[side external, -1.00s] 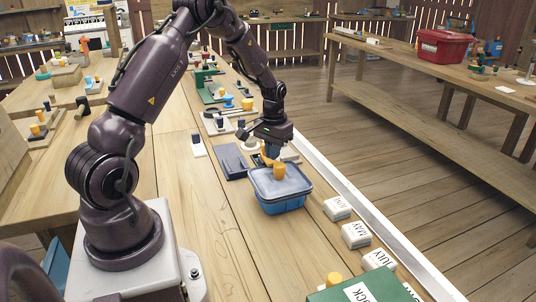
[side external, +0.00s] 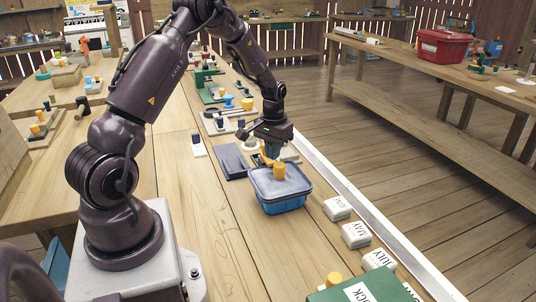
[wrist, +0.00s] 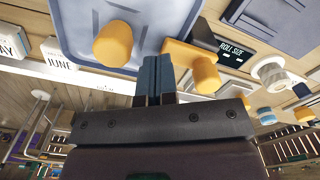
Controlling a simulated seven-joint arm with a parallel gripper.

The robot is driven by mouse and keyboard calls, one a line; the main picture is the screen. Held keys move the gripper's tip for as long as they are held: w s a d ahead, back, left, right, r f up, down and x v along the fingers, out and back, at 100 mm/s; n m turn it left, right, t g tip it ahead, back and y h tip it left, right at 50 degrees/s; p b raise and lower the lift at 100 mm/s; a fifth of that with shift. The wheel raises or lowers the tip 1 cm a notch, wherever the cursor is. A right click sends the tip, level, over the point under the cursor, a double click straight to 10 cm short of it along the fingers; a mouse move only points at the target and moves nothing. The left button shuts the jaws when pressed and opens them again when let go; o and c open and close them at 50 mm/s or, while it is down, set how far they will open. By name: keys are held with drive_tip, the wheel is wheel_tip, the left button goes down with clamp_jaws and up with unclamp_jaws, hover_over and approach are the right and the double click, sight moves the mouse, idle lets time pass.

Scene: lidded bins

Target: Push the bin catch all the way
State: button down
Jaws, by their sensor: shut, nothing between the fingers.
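The blue bin (side external: 283,206) stands on the bench with its grey-blue lid (side external: 290,185) on. A yellow knob (side external: 279,170) sits on the lid; it also shows in the wrist view (wrist: 112,43). A yellow piece with an upright knob, apparently the catch (wrist: 190,58), is at the lid's edge in the wrist view, beside my fingers. In the side view it is mostly hidden behind my fingers. My gripper (wrist: 155,75) is shut and empty, pointing down at the lid's far edge (side external: 270,155). Contact with the catch cannot be told clearly.
A dark grey flat case (side external: 231,162) lies just left of the bin. White month blocks (side external: 356,235) line the bench's right edge, beside a pale rail (side external: 380,230). A green box (side external: 355,290) is in front. Bare bench lies left of the bin.

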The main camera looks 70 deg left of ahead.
drive_tip(key=shift+a, duration=0.2)
drive_tip(key=shift+a, duration=2.8)
drive_tip(key=shift+d, duration=0.8)
drive_tip(key=shift+r, duration=3.5)
drive_tip(key=s+d+r+m+t, duration=0.2)
drive_tip(key=s+d+r, duration=0.3)
drive_tip(key=d, duration=0.4)
drive_tip(key=s+d+r+m+t, duration=0.1)
drive_tip(key=s+d+r+m, duration=0.1)
drive_tip(key=s+d+r, duration=0.4)
drive_tip(key=s+d+r+m+t, duration=0.2)
drive_tip(key=s+d+r, duration=0.3)
drive_tip(key=d, duration=0.9)
drive_tip(key=shift+s+r+t, duration=0.3)
drive_tip(key=shift+s+r, duration=0.1)
drive_tip(key=shift+s, duration=0.05)
